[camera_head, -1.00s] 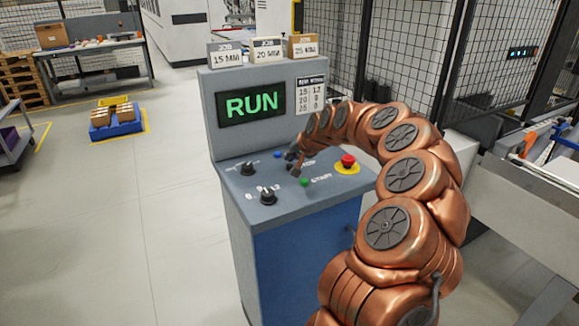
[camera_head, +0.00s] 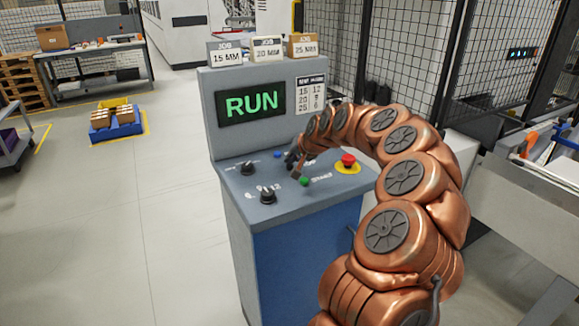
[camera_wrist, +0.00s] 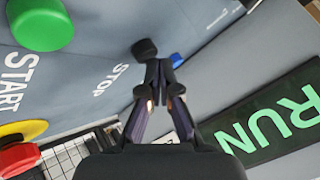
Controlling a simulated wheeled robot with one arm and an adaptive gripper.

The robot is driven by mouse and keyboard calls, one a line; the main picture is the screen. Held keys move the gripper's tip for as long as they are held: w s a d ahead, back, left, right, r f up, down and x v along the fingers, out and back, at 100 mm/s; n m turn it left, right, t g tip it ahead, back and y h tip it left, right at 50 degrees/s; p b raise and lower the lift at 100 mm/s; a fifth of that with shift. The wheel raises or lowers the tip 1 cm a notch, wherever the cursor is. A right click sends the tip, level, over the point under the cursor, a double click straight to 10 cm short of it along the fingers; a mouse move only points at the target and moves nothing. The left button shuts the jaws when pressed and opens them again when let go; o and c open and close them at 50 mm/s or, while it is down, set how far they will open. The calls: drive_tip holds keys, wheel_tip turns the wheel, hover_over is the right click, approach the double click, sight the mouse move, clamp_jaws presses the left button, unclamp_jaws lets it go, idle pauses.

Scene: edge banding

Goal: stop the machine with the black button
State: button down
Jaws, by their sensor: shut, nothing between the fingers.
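The black button (camera_wrist: 145,48) shows in the wrist view beside the STOP label (camera_wrist: 111,80) on the sloped grey panel. My gripper (camera_wrist: 163,66) is shut and empty, its fingertips right at the button's edge in that view. I cannot tell whether they touch it. In the head view my gripper (camera_head: 294,168) is low over the middle of the panel and hides the black button. The display (camera_head: 251,104) reads RUN in green; it also shows in the wrist view (camera_wrist: 272,122).
The green START button (camera_head: 304,182) and the red mushroom button (camera_head: 347,160) on its yellow base are close by. A blue button (camera_wrist: 177,60) is beside the fingertips in the wrist view. Two black knobs (camera_head: 248,168) (camera_head: 267,196) are at the panel's left.

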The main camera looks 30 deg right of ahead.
sight(291, 166)
drive_tip(key=shift+f+b, duration=0.35)
drive_tip(key=shift+f, duration=0.05)
idle(0.4)
drive_tip(key=shift+r, duration=0.9)
drive_tip(key=shift+r+p, duration=0.4)
drive_tip(key=shift+r, duration=2.1)
